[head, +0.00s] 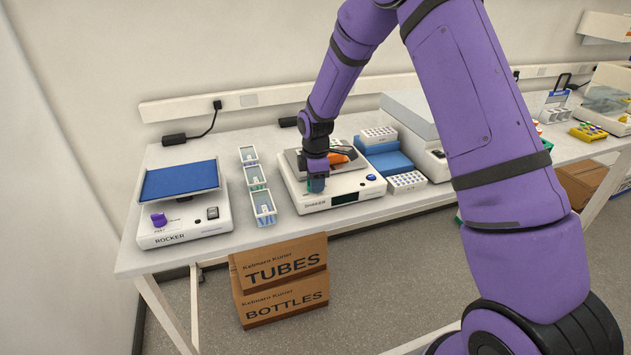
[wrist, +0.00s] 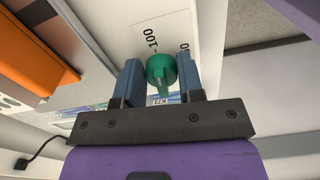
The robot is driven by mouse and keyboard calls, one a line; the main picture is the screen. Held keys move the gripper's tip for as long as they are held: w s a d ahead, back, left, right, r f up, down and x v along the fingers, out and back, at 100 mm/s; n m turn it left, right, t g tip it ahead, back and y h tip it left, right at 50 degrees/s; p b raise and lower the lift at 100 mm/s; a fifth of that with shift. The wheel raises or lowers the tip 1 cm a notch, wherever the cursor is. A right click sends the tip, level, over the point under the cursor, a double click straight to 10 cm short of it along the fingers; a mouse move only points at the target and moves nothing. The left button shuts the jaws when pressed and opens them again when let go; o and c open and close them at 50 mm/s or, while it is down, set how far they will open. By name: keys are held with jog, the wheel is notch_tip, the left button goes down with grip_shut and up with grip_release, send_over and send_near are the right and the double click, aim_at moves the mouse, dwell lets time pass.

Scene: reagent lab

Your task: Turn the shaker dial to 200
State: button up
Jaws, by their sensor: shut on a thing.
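The shaker (head: 343,193) stands on the bench in the head view, its front panel facing the room. Its green dial (wrist: 160,72) shows in the wrist view between the two blue-grey fingers of my gripper (wrist: 160,80). The gripper is shut on the dial. A printed "100" is readable on the panel beside the dial; another mark is partly hidden by a finger. The dial's narrow pointer end is toward the gripper's palm in the wrist view. In the head view my gripper (head: 317,182) is at the shaker's front left and covers most of the dial.
An orange item (head: 341,156) lies on the shaker's top. A rocker (head: 183,208) with a purple knob stands at the left, with small white racks (head: 256,186) between. Blue and white tube racks (head: 390,161) stand close at the shaker's right. Boxes (head: 280,281) sit below the bench.

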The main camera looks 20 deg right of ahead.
jog(key=m, duration=0.7)
jog(key=shift+s+a, duration=0.1)
jog(key=shift+s, duration=0.1)
jog(key=m, duration=0.6)
jog(key=shift+s+a, duration=0.15)
jog(key=m, duration=0.3)
jog(key=shift+a+m, duration=0.2)
jog(key=shift+m, duration=0.2)
jog(key=m, duration=0.3)
jog(key=shift+a+m, duration=0.1)
jog(key=shift+m, duration=0.3)
jog(key=m, duration=0.6)
jog(key=shift+a, duration=0.15)
jog(key=o, duration=0.8)
jog(key=shift+o, duration=0.2)
